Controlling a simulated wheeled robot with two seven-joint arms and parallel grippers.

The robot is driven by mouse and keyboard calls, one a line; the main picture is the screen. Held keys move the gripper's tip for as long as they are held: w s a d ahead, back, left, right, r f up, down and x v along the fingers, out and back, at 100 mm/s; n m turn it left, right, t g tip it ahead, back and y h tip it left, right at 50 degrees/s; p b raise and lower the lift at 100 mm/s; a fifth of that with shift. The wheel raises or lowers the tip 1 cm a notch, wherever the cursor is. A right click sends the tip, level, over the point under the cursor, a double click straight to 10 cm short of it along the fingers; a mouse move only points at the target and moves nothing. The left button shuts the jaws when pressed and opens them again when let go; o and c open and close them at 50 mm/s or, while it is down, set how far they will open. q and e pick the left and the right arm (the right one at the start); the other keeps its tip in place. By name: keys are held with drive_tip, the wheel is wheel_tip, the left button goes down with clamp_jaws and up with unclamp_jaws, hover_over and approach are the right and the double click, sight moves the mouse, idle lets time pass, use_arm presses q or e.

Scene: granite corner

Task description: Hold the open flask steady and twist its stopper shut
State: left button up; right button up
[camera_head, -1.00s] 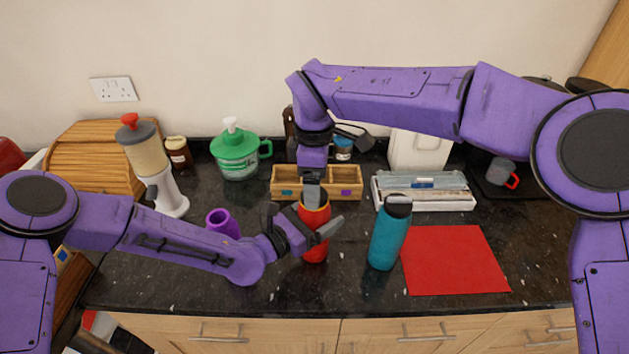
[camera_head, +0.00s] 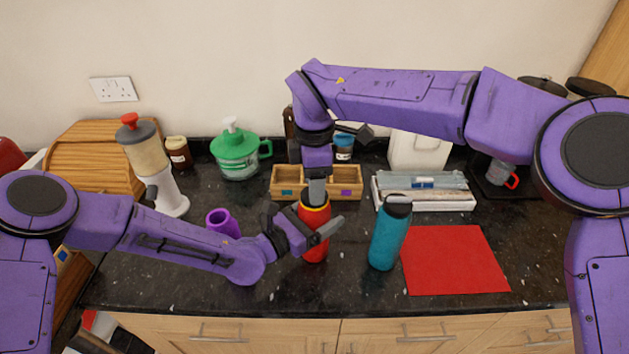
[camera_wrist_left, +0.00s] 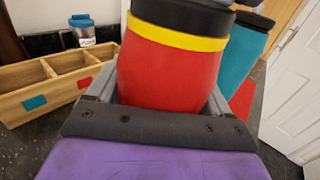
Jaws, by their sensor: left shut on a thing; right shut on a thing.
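The open flask of the task is the red one (camera_head: 315,248) with a yellow band, upright on the dark counter. My left gripper (camera_head: 308,228) is shut around its body from the left. In the left wrist view the red body (camera_wrist_left: 165,75) sits between both fingers, with the yellow band and the black stopper (camera_wrist_left: 185,13) above it. My right gripper (camera_head: 317,190) points straight down from above and is shut on the stopper, which its fingers mostly hide in the head view. I cannot tell how far the stopper is screwed down.
A teal bottle (camera_head: 388,240) stands close on the right, by a red mat (camera_head: 455,262). A wooden compartment box (camera_head: 345,193) is just behind the flask. A purple cup (camera_head: 222,222) is left, behind my left forearm. The counter's front strip is clear.

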drive_tip(key=n, duration=1.1)
drive_tip(key=shift+n, duration=2)
drive_tip(key=o, duration=1.1)
drive_tip(key=shift+c, duration=0.2)
drive_tip(key=shift+r, duration=0.1)
wheel_tip(320, 180, up, 12)
